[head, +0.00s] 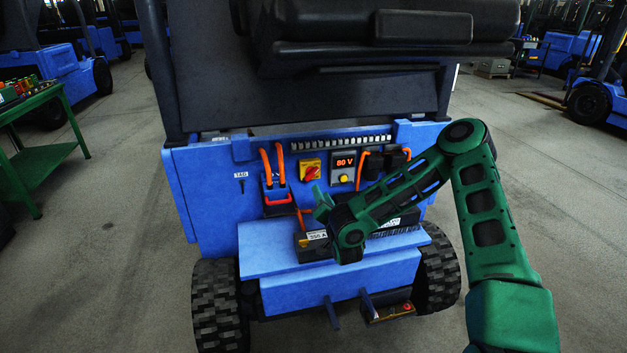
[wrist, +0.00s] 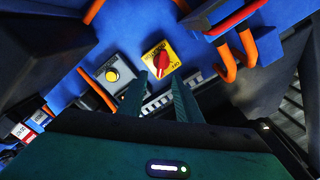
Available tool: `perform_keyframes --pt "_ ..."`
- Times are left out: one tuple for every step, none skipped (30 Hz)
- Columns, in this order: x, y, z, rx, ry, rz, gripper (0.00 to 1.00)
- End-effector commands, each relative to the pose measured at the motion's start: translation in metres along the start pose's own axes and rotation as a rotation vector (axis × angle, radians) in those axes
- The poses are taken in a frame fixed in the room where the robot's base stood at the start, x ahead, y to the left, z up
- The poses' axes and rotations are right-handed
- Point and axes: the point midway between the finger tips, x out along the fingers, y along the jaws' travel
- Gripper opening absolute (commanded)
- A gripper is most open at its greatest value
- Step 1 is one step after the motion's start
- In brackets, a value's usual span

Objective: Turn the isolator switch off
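The isolator switch is a red rotary knob (head: 311,173) on a yellow plate, set in the blue rear panel of the truck. In the wrist view the red knob (wrist: 162,62) and its yellow plate lie just beyond my fingertips; the knob's setting is hard to tell. My gripper (head: 322,204) is in front of the panel, a little below the switch. In the wrist view its two green fingers (wrist: 158,78) stand apart with nothing between them, pointing toward the knob without visibly gripping it.
An 80 V display (head: 344,161) with a yellow button is right of the switch. Orange cables and a connector (head: 276,197) are to its left, and more orange cables (head: 362,168) to its right. A blue step (head: 270,262) juts out below. A green table (head: 45,150) stands far left.

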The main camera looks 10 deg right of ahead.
Motion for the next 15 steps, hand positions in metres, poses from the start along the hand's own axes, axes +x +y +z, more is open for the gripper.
perform_keyframes --pt "0.000 -0.001 0.001 0.007 0.004 -0.006 0.31" --pt "0.000 -0.001 0.001 0.009 0.006 -0.008 0.31" --pt "0.001 -0.001 0.001 0.010 0.008 -0.010 0.31" --pt "0.002 -0.001 0.001 0.010 0.008 -0.010 0.31" --pt "0.003 0.000 0.001 0.010 0.007 -0.010 0.31" --pt "0.005 0.000 0.001 0.008 0.006 -0.010 0.31" --pt "0.007 0.001 0.001 0.008 0.006 -0.009 0.31" --pt "0.009 0.001 0.000 0.007 0.006 -0.010 0.31" --pt "0.012 0.001 0.000 0.006 0.006 -0.009 0.31" --pt "0.014 0.002 -0.001 0.006 0.006 -0.008 0.31" --pt "0.017 0.002 -0.001 0.006 0.007 -0.008 0.31" --pt "0.020 0.002 -0.002 0.006 0.008 -0.009 0.31" --pt "0.023 0.001 -0.003 0.006 0.010 -0.009 0.31" --pt "0.025 0.000 -0.004 0.008 0.010 -0.010 0.31" --pt "0.029 0.000 -0.005 0.008 0.012 -0.010 0.31"
